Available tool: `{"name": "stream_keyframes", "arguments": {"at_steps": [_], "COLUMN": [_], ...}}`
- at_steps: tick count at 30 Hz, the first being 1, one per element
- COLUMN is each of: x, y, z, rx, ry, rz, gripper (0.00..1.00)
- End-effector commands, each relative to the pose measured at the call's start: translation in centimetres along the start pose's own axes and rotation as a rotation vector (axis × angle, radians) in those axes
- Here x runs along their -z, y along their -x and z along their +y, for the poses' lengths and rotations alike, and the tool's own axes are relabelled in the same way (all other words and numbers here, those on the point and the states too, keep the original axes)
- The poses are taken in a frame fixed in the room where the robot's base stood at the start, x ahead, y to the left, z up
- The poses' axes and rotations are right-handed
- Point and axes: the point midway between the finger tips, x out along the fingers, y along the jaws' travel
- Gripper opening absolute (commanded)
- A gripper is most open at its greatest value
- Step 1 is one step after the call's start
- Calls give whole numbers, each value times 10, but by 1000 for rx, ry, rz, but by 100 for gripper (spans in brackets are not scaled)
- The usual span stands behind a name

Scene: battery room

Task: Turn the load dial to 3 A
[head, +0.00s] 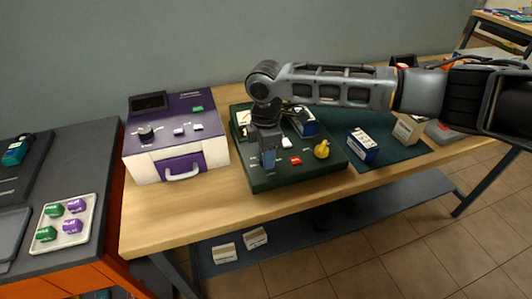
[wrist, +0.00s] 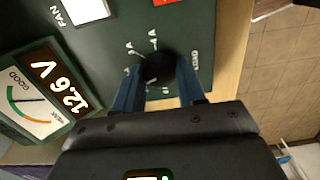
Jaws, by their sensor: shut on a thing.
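The load dial (wrist: 163,68) is a dark round knob on the dark green tester (head: 262,183). In the head view my gripper (head: 268,160) points down over the front left of the tester and hides the dial. The tester's meter (wrist: 40,95) reads 12.6 V beside a coloured needle scale marked GOOD and WEAK.
A red switch (head: 295,160) and a yellow knob (head: 322,149) sit right of my gripper. A white-and-purple unit (head: 177,140) stands to the left. A blue-and-white box (head: 363,146) is on the mat to the right. A tray (head: 88,235) of green and purple pieces lies far left.

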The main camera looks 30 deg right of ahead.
Motion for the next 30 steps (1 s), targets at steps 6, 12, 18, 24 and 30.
{"name": "stream_keyframes", "arguments": {"at_steps": [6, 12, 18, 24, 30], "x": [0, 0, 0, 0, 0], "y": [0, 0, 1, 1, 1], "z": [0, 0, 0, 0, 0], "rx": [-1, -1, -1, -1, -1], "ry": [-204, -394, -584, -770, -933], "rz": [2, 1, 2, 2, 3], "gripper": [9, 9, 9, 9, 9]}}
